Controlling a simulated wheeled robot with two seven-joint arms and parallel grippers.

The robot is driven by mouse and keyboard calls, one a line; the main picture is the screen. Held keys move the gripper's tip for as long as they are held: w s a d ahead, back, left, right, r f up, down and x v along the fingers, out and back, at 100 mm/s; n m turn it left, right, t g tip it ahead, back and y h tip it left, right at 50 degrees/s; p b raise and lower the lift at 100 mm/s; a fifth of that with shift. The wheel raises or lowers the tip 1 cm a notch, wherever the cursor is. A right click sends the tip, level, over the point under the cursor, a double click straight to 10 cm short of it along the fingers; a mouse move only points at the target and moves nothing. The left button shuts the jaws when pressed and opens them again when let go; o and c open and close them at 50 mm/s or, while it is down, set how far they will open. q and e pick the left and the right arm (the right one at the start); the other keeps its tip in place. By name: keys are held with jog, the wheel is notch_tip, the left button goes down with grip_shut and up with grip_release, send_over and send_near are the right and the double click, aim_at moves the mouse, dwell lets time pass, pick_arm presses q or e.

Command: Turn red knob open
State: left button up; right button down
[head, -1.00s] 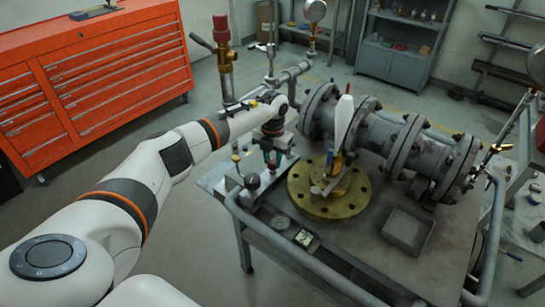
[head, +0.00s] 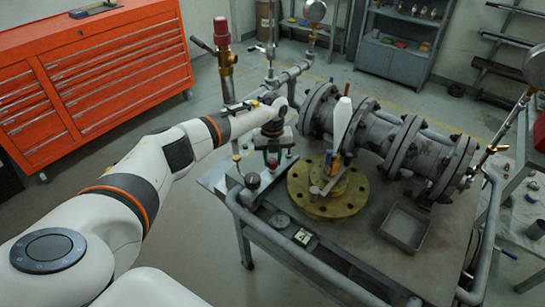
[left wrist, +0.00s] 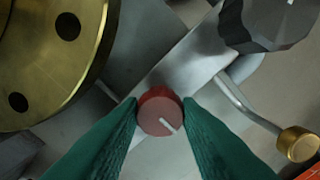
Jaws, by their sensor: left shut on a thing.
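The red knob (left wrist: 159,111) is a small round cap in the left wrist view. A pale line on its face runs from near the middle toward the lower right. My left gripper (left wrist: 160,116) has green fingers, one on each side of the knob, and is shut on it. In the head view my left gripper (head: 272,157) points down at the left side of the bench, left of the brass flange. There the knob is mostly hidden by the gripper. My right gripper is not in view.
The brass flange (head: 318,205) lies close to the right of my left gripper, with grey flanged pipework (head: 378,133) behind it. An empty grey tray (head: 407,228) sits on the bench's right. A brass-coloured cap on a bent rod (left wrist: 297,143) is near the fingers.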

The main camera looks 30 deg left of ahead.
aim_at(272, 160)
pick_arm(q)
jog(key=shift+w+r, duration=0.1)
dwell(0.3)
jog(key=o, duration=1)
jog(key=shift+c, duration=0.2)
notch_tip(272, 160, up, 12)
jog(key=b, duration=0.2)
